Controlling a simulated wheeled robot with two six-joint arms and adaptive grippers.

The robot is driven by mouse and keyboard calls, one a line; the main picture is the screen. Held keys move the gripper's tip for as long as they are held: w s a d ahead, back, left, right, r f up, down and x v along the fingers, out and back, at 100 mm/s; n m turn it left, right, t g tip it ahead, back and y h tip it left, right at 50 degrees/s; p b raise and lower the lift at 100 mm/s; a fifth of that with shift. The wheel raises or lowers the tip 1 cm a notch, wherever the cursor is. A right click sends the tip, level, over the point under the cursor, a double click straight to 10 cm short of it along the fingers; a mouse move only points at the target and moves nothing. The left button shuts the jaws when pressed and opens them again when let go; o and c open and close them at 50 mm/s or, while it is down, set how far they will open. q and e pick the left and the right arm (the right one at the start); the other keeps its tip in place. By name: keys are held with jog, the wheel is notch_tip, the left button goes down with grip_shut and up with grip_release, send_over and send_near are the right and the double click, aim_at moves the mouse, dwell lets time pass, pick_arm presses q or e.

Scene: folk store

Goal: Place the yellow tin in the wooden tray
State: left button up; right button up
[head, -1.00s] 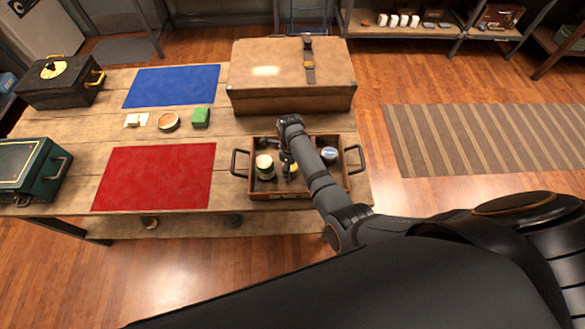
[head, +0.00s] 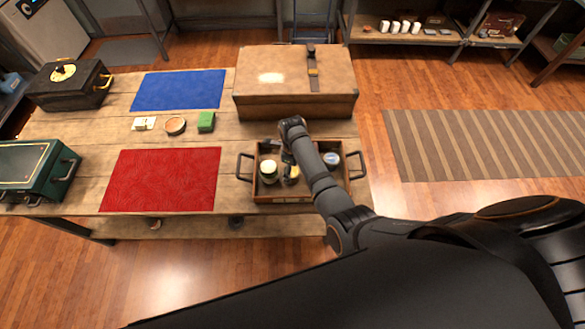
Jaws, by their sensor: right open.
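The wooden tray (head: 313,198), with a dark handle at each end, stands at the right front of the table. A small yellowish item, likely the yellow tin (head: 292,178), shows in the middle of the tray, partly hidden by my right gripper and its arm. My right gripper (head: 289,170) points down inside the tray, low at this item, and is open. I cannot tell whether its fingers touch it. My left gripper is not in view.
The tray also holds a jar with a pale lid (head: 268,171) and a blue-grey round tin (head: 331,159). A brown case (head: 270,92) stands behind the tray.

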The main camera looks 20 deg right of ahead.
aim_at(293, 171)
notch_tip(293, 171, up, 5)
jog(key=p, duration=0.3)
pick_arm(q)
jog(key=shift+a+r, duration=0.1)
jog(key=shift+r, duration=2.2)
pick_arm(e)
jog(key=shift+r, duration=2.15)
